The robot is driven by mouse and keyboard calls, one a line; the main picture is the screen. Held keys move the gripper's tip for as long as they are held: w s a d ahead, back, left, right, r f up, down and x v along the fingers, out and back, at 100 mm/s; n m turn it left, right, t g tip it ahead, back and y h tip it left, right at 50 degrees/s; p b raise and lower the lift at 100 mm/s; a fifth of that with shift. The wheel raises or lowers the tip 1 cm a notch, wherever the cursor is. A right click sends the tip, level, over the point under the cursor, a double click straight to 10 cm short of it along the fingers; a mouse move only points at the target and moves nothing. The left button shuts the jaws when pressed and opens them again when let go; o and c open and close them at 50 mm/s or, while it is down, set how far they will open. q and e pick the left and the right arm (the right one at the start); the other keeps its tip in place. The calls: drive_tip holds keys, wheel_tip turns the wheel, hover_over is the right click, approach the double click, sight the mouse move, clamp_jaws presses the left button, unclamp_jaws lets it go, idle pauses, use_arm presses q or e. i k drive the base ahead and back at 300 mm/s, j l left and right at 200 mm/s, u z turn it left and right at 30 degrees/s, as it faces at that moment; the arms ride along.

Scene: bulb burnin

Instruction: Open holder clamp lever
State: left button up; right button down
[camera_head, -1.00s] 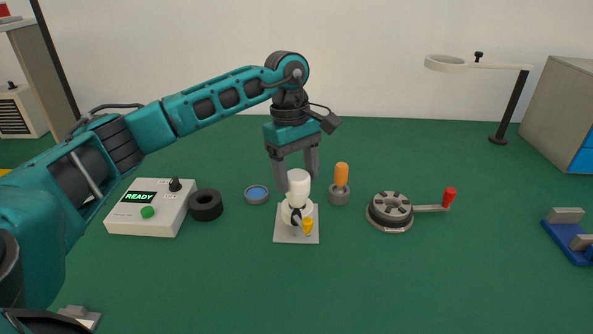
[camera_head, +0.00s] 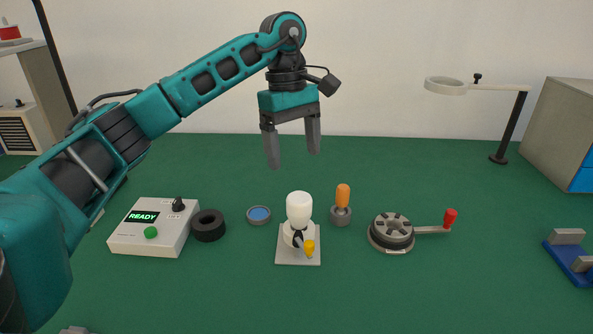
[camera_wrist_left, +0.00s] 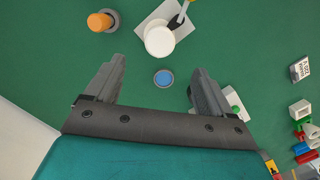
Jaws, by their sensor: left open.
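The holder (camera_head: 284,258) is a white square base in the middle of the green table. A white bulb (camera_head: 299,209) stands upright in it. The clamp lever (camera_head: 310,246), dark with a yellow tip, is at the holder's front right in the head view. My left gripper (camera_head: 294,160) is open and empty, pointing down above and behind the bulb, apart from it. In the left wrist view, the bulb (camera_wrist_left: 159,40) is beyond the open fingers, and the lever (camera_wrist_left: 182,12) is partly cut off by the top edge. My right gripper is not in view.
An orange-handled tool (camera_head: 343,197) stands right of the bulb. A blue-centred disc (camera_head: 259,215), black ring (camera_head: 209,228) and READY box (camera_head: 148,240) lie left. A round fixture with a red-knobbed crank (camera_head: 391,231) is right. The table front is mostly clear.

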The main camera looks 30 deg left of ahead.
sight(308, 246)
drive_tip(key=k+l, duration=0.8)
